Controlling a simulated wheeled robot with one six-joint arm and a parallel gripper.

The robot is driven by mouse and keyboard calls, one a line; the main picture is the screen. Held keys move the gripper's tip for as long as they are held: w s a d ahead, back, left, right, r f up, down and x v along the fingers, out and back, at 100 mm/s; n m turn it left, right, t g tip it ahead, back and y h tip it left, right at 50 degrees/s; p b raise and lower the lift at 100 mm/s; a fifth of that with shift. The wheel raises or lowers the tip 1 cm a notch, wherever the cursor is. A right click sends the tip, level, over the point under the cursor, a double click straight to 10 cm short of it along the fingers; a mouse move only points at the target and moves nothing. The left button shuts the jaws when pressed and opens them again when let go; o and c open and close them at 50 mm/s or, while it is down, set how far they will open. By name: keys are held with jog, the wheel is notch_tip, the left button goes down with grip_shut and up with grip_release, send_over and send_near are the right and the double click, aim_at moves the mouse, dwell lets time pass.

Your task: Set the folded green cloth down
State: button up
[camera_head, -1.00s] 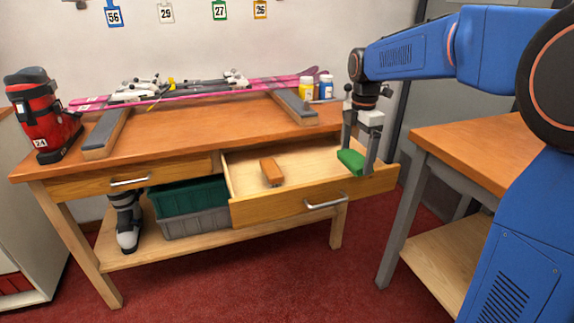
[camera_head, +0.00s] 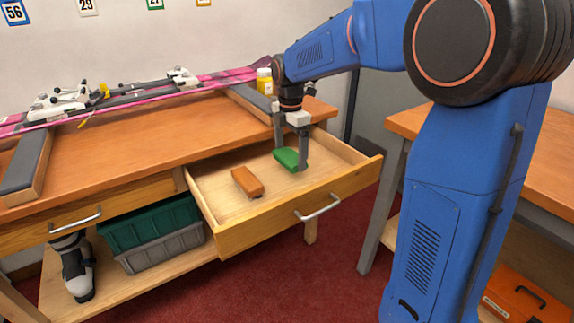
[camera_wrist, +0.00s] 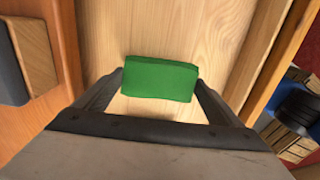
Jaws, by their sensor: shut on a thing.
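The folded green cloth (camera_head: 287,159) is a small flat block between the fingers of my gripper (camera_head: 289,158), which is shut on it. They are inside the open drawer (camera_head: 228,225), towards its right part. The wrist view also shows the green cloth (camera_wrist: 160,78) gripped at both ends by my gripper (camera_wrist: 160,86), over the pale wooden drawer floor. I cannot tell whether the cloth touches the floor or hangs just above it.
An orange-brown block (camera_head: 247,181) lies in the drawer left of the cloth. The bench top (camera_head: 140,140) carries pink skis (camera_head: 215,79) and a yellow bottle (camera_head: 264,82). Green (camera_head: 150,222) and grey (camera_head: 160,250) bins stand on the shelf below.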

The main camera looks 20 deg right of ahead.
jog(key=shift+f, duration=2.2)
jog(key=shift+f, duration=0.15)
jog(key=o, duration=0.7)
jog(key=shift+o, duration=0.2)
